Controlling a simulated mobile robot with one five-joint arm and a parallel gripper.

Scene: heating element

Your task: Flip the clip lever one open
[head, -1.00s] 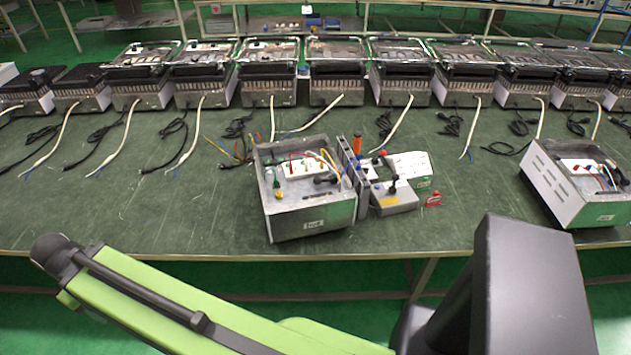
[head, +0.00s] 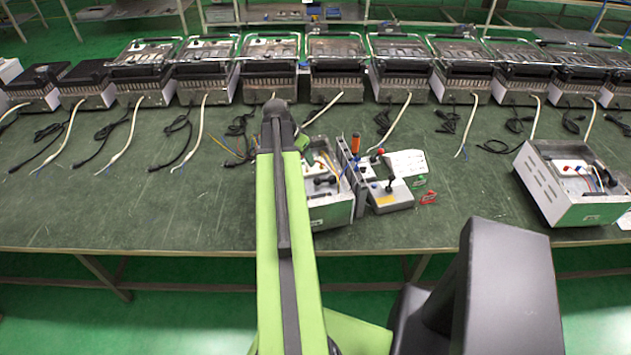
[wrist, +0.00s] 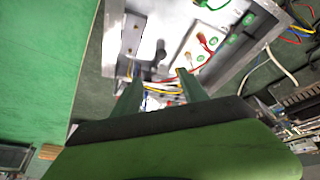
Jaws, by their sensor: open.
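An open grey metal box (head: 330,209) stands on the green workbench, partly hidden behind my raised arm in the head view. The wrist view looks into the box (wrist: 243,62), with a white block (wrist: 197,42) carrying red wires (wrist: 208,45), and yellow wires below it. A small dark knob (wrist: 160,50) sits left of this block. I cannot tell which part is clip lever one. My gripper (wrist: 160,76) is open, its two green fingers apart and pointing at the box interior; nothing is clearly held between them. Contact cannot be told. In the head view the fingers are hidden.
A grey control box (head: 390,195) with a black-knobbed lever stands right of the metal box, with an orange-handled tool (head: 356,143) close by. Another open white box (head: 560,190) is at far right. Several grill units with cables line the back. The bench's left front is clear.

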